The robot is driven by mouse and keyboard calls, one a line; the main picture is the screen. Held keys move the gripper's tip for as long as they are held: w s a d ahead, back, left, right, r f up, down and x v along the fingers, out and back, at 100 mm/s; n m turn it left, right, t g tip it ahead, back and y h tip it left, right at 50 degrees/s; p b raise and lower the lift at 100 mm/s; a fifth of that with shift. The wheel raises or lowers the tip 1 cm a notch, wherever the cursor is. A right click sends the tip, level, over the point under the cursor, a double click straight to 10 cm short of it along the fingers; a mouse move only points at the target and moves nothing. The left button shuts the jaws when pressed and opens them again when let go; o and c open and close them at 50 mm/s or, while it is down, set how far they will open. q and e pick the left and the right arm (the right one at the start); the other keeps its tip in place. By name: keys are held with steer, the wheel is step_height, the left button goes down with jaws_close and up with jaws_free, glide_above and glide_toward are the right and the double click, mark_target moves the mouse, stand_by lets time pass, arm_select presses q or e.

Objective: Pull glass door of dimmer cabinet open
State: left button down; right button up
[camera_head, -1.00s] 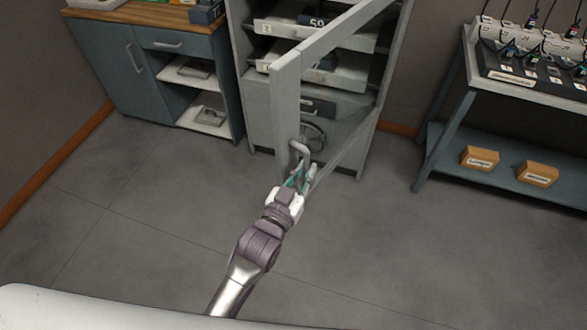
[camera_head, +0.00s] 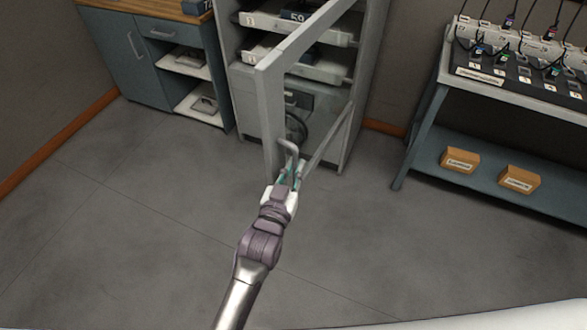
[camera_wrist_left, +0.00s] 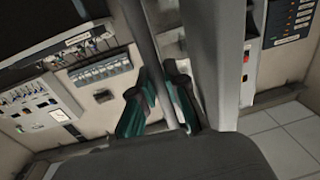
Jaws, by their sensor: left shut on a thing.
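The dimmer cabinet (camera_head: 243,107) stands at the back centre, with its grey-framed glass door (camera_head: 270,105) swung out toward me. A bent grey bar handle (camera_head: 289,147) is on the door's free edge. My left gripper (camera_head: 288,177) is shut on the handle's lower part. In the left wrist view the fingers (camera_wrist_left: 158,110) close around the bar (camera_wrist_left: 150,50), beside the wide door frame (camera_wrist_left: 214,60). The palm hides the bar's lower end. My right gripper is not in view.
A blue-grey cupboard (camera_head: 130,60) with a wooden top stands left of the cabinet. At right is a table (camera_head: 425,120) with a fader console (camera_head: 535,80) and two small boxes (camera_head: 460,160) on its lower shelf. The floor (camera_head: 130,240) around the door is clear.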

arm_select(q)
steer(key=shift+w+r, duration=0.1)
steer(key=shift+r, duration=0.1)
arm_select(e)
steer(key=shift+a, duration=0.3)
arm_select(q)
steer(key=c, duration=1.2)
jaws_free()
steer(key=shift+f, duration=0.2)
steer(key=v, duration=1.2)
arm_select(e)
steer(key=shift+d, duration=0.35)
